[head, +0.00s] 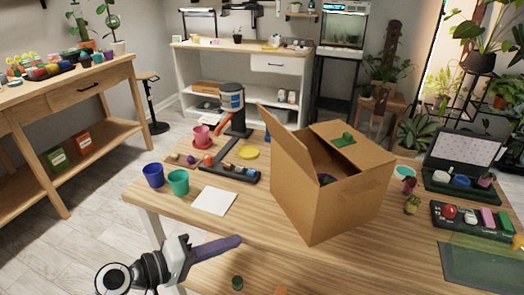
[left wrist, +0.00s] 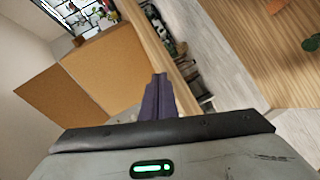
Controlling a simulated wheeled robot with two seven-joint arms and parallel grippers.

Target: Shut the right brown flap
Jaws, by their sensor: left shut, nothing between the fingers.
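A brown cardboard box (head: 345,207) stands on the wooden table in the head view. Its left flap (head: 283,145) stands up and leans outward. Its right flap (head: 362,152) appears to lie about level over the right part of the top, with a small green object (head: 343,139) on it. Between the flaps is a dark gap showing something purple inside. My left gripper (head: 239,240) is shut and empty, left of and in front of the box, apart from it. Its purple fingers (left wrist: 159,78) point toward the box (left wrist: 100,62) in the left wrist view. My right gripper is not in view.
A white square sheet (head: 213,201), blue cup (head: 153,175) and teal cup (head: 178,182) are left of the box. A black tray (head: 473,219) and open case (head: 463,150) are at the right. A green item (head: 237,283) lies near the front. Bare table lies before the box.

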